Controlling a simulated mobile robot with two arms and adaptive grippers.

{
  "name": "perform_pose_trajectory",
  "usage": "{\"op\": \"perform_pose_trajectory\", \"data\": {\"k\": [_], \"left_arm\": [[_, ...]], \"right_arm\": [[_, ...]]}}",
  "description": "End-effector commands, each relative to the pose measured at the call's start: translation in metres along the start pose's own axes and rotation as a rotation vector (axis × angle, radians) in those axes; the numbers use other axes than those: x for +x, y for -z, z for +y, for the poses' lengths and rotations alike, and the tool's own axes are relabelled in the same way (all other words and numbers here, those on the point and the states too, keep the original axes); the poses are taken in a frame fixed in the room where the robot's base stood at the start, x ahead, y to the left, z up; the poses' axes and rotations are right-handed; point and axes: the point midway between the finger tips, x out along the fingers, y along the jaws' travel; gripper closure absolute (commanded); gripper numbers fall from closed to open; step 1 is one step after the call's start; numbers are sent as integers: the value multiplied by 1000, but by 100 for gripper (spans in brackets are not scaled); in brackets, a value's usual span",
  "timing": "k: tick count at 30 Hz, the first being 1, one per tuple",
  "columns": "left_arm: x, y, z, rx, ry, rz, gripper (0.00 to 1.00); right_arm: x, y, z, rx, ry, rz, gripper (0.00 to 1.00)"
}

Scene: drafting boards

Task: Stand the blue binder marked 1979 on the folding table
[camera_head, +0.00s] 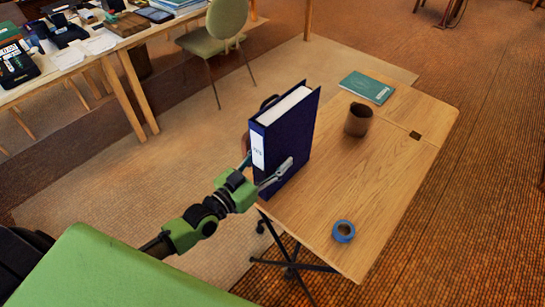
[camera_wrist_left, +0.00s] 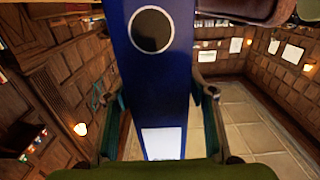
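The blue binder (camera_head: 289,135) is upright at the left end of the folding table (camera_head: 330,196). Its spine has a white label whose writing is too small to read surely. My left gripper (camera_head: 268,168) is shut on the binder, with fingers on both sides of the spine. In the left wrist view, the blue spine (camera_wrist_left: 160,88) with its dark round hole and white label is between the fingers. Whether the binder's bottom touches the tabletop or is slightly above it, I cannot tell. My right gripper is in neither view.
A brown mug (camera_head: 358,120), a teal book (camera_head: 367,88) and a blue tape roll (camera_head: 344,231) are on the folding table. The middle of its top is clear. A green chair (camera_head: 217,36) and a cluttered desk (camera_head: 90,48) stand farther back.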

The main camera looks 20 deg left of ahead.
Motion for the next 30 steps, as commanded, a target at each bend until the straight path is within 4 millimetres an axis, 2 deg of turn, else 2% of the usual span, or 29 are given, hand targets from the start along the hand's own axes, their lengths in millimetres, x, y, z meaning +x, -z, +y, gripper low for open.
{"op": "perform_pose_trajectory", "data": {"k": [5,8,21,30], "left_arm": [[0,4,0,0,0,0,49],[-9,1,0,0,1,-3,49],[-85,1,0,1,0,-4,49],[-116,2,0,0,0,-1,49]], "right_arm": [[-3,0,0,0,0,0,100],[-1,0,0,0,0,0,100],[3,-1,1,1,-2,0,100],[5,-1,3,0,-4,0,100]]}}
